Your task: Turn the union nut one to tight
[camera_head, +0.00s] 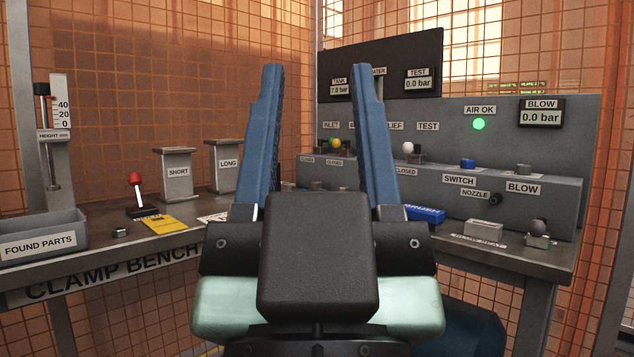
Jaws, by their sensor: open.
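My gripper (316,85) is in the middle of the head view, pointing away from the camera. Its two blue fingers stand wide apart with nothing between them. I cannot make out a union nut in this view. A small metal piece (121,233) lies on the clamp bench at the left, too small to identify. The gripper's body and fingers hide the middle of the bench and part of the panel behind it.
The clamp bench (85,262) carries a found parts bin (40,245), a red-knobbed lever (136,190), a yellow tag (164,224) and stands marked short (177,180) and long (225,168). A grey valve panel (560,150) with a lit green lamp (479,124) stands right. Orange mesh closes the back.

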